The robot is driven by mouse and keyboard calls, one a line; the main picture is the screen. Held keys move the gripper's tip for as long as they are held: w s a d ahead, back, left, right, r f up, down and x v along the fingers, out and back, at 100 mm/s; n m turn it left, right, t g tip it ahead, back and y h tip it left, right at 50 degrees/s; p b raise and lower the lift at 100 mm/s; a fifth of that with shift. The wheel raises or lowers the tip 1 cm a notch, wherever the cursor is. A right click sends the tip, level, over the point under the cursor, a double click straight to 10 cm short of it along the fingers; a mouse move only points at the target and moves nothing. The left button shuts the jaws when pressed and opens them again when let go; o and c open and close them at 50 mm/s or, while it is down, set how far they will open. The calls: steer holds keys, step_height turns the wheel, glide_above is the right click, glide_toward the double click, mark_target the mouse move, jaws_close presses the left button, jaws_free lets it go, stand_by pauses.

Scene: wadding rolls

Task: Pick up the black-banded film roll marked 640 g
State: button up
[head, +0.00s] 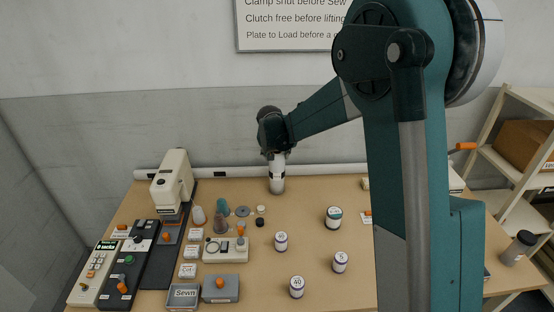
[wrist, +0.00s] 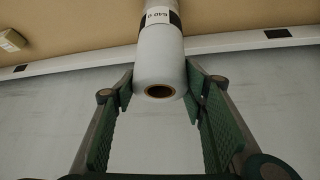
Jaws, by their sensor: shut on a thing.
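The film roll (wrist: 160,62) is white with a black band and a label that reads 640 g, upside down in the wrist view. Its near end shows a brown core. My gripper (wrist: 158,88) has its green-padded fingers on either side of that end, shut on the roll. In the head view, my gripper (head: 272,148) is above the back of the table, with the roll (head: 277,184) hanging upright below it. I cannot tell whether the roll's lower end touches the table.
A long white bar (head: 220,173) with black marks runs along the table's back edge, close to the roll. Several labelled rolls (head: 281,241) stand in front. A sewing machine (head: 172,180) and control boxes (head: 95,272) fill the left. My arm hides part of the right side.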

step_height(320, 180, up, 10)
steer(key=shift+f+p, duration=0.15)
steer(key=shift+p, duration=0.45)
steer(key=shift+d, duration=0.1)
stand_by(0.4)
